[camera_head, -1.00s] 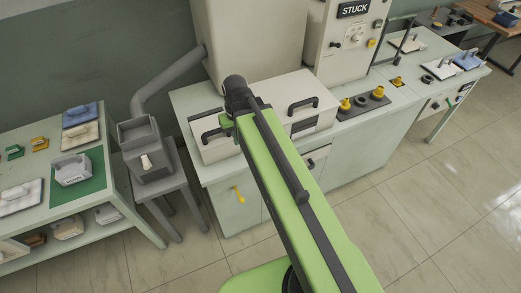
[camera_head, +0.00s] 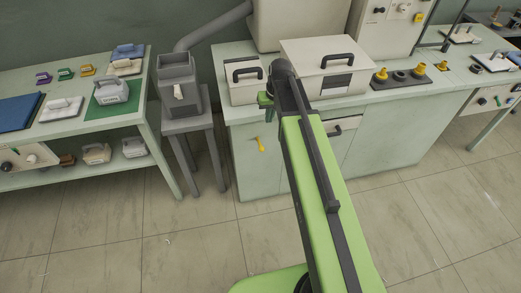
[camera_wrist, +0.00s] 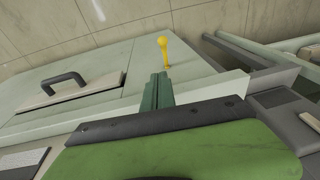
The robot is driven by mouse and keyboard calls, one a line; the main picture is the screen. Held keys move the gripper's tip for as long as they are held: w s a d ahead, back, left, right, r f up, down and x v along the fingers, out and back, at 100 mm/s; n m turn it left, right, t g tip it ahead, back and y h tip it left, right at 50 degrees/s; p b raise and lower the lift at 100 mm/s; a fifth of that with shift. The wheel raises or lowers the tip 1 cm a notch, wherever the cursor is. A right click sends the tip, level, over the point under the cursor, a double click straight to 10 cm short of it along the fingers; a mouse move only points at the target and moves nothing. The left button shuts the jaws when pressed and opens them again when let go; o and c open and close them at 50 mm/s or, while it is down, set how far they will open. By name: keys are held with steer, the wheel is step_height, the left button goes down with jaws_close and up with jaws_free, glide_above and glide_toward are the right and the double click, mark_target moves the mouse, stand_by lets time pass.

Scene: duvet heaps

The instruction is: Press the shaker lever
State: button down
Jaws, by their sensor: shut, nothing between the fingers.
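A yellow lever (camera_head: 260,144) with a rounded knob sticks out from the front of the pale green cabinet (camera_head: 235,160), below its top edge. In the wrist view the same lever (camera_wrist: 165,50) stands just beyond the tips of my gripper (camera_wrist: 158,78). The dark green fingers are together and empty, and point toward the lever's base. I see no clear contact, and the exact gap is hard to tell. In the head view my gripper (camera_head: 267,103) is by the cabinet's front top edge, above the lever, partly hidden by my arm.
A grey hopper box (camera_head: 178,85) with a pale switch stands on a grey stand left of the cabinet. Two pale lidded boxes (camera_head: 327,65) with black handles sit on the cabinet top. A drawer handle (camera_wrist: 65,81) juts from the front. The tiled floor before it is clear.

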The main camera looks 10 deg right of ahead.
steer(key=shift+s+a+f, duration=0.1)
steer(key=shift+f, duration=0.05)
steer(key=shift+a+f, duration=0.1)
steer(key=b, duration=1.1)
glide_above(260, 144)
steer(key=d, duration=0.2)
step_height(260, 144, down, 11)
steer(key=shift+s+a+f+b, duration=0.2)
steer(key=shift+s+f+b, duration=0.2)
steer(key=shift+f+b, duration=0.2)
steer(key=shift+s+a+f+b, duration=0.2)
steer(key=shift+s+f+b, duration=0.15)
steer(key=shift+f+b, duration=0.2)
steer(key=shift+s+a+f, duration=0.1)
steer(key=shift+s+f, duration=0.05)
